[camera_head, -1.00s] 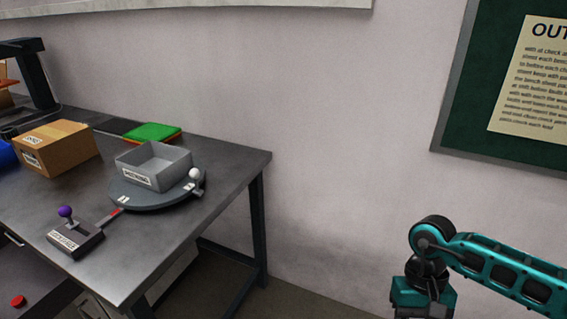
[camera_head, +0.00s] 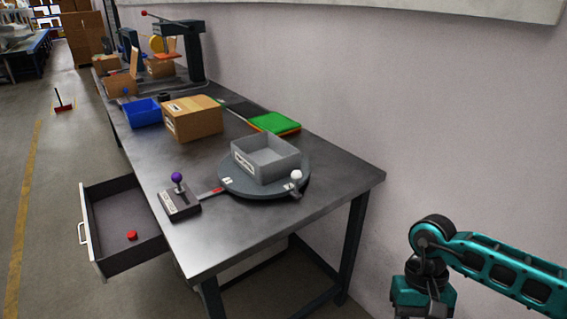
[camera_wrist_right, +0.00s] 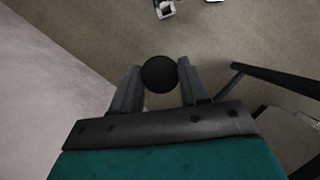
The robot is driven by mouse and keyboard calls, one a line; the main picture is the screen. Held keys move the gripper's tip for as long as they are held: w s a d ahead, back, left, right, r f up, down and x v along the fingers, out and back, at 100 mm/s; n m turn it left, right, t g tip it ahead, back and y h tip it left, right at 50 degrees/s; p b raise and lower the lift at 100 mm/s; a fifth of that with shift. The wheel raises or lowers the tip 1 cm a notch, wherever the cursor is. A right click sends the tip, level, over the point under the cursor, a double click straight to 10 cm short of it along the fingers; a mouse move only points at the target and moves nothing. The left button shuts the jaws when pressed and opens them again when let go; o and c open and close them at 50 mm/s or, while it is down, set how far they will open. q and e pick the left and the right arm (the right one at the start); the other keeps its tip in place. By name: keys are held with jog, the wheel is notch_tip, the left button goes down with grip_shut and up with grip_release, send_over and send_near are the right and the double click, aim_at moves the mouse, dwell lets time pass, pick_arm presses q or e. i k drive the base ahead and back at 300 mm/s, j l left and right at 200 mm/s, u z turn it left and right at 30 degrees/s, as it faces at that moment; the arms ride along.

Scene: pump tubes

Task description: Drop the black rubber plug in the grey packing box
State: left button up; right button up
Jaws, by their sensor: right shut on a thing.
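The grey packing box (camera_head: 268,165) is open at the top and looks empty inside. It sits on a round dark turntable (camera_head: 229,186) at the near right of the workbench. My right gripper (camera_wrist_right: 160,80) shows in the right wrist view, shut on the round black rubber plug (camera_wrist_right: 160,74), with the floor below. In the head view my right arm is at the lower right, well right of the bench; its fingers and the plug are out of that view. My left gripper is not in any view.
The turntable has a white-knobbed handle (camera_head: 296,175). A control box with a purple-knobbed lever (camera_head: 178,199) stands left of it. A cardboard box (camera_head: 194,121), blue bin (camera_head: 142,113) and green pad (camera_head: 274,122) lie farther back. An open drawer (camera_head: 120,215) holds a red piece.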

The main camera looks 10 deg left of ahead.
aim_at(265, 156)
jog(key=i+l+u, duration=0.1)
jog(key=l+u, duration=0.15)
jog(key=u, duration=0.15)
jog(key=i+l+u, duration=0.1)
jog(key=l+u, duration=0.15)
jog(key=u, duration=0.15)
jog(key=l+u, duration=0.3)
jog(key=u, duration=0.15)
jog(key=l+u, duration=0.95)
jog(key=l, duration=0.1)
